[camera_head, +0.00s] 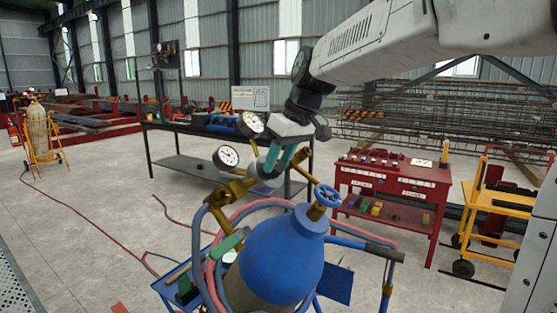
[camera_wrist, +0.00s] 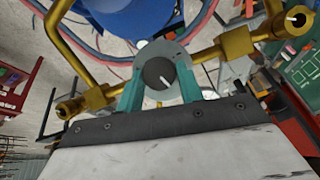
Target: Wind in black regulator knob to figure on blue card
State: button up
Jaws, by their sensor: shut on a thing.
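The black regulator knob (camera_wrist: 158,74) sits at the centre of a grey round body in the wrist view, with a white pointer mark slanting to the lower right. My gripper (camera_wrist: 159,82) has its teal fingers on both sides of it, shut on it. In the head view my gripper (camera_head: 277,168) reaches down to the brass regulator (camera_head: 237,187) and hides the knob. Two round white gauges, one lower (camera_head: 228,157) and one upper (camera_head: 251,124), face the head camera; their readings are too small to tell. I cannot make out a blue card with a figure.
The blue gas cylinder (camera_head: 283,250) stands in a cart, with a blue valve wheel (camera_head: 327,196) close to my gripper. Red and grey hoses loop around it. A dark workbench (camera_head: 180,165) is behind, a red bench (camera_head: 440,185) at right and a yellow trolley (camera_head: 500,200) farther right.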

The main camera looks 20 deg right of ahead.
jog(key=o, duration=1)
jog(key=v, duration=0.7)
jog(key=shift+s+d+r, duration=0.1)
jog(key=shift+s+r, duration=0.1)
jog(key=shift+r, duration=0.15)
